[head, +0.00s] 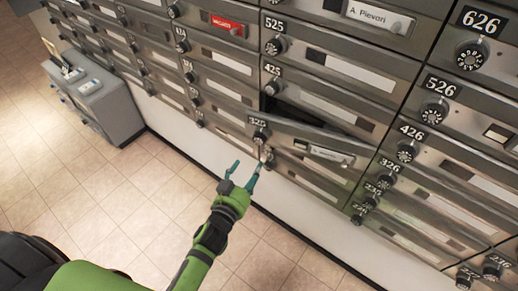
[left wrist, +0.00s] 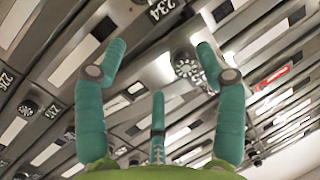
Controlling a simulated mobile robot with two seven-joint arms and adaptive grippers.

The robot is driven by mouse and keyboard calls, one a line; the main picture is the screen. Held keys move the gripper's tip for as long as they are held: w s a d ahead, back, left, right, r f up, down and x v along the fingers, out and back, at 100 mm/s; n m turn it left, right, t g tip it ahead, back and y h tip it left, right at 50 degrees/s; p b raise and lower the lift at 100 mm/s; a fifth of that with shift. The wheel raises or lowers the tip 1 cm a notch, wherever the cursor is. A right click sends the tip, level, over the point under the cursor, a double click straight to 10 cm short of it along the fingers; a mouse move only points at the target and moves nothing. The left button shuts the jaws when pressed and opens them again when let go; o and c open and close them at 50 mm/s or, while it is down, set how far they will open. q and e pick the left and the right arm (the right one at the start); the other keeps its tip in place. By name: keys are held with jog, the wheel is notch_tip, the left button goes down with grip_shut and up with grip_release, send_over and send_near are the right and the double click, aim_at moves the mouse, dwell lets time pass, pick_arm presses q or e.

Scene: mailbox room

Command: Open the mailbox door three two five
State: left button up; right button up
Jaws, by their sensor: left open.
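The mailbox door 325 (head: 310,134) is in the middle right of the head view. It stands ajar and tilted out of line with its neighbours, with a dark gap above it. Its black dial (head: 260,136) sits at its left end under the number plate. My left gripper (head: 246,171) is open and empty, just below and left of that dial. I cannot tell whether a fingertip touches the front. In the left wrist view the teal fingers (left wrist: 162,50) are spread, with a dial (left wrist: 187,66) beyond them. My right gripper is out of view.
Metal mailboxes with dials fill the wall, including door 425 (head: 335,75) above and door 426 (head: 440,150) to the right. A grey box (head: 105,105) stands at the left against the wall. The tiled floor (head: 150,205) is clear.

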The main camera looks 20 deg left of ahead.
aim_at(258, 142)
pick_arm(q)
jog(key=shift+t, duration=0.7)
jog(key=w+r, duration=0.1)
jog(key=w, duration=0.1)
jog(key=w+r, duration=0.2)
jog(key=w, duration=0.1)
jog(key=w+r, duration=0.1)
jog(key=w, duration=0.2)
jog(key=shift+d+r, duration=0.1)
jog(key=shift+r, duration=0.25)
jog(key=shift+s, duration=0.1)
grip_shut()
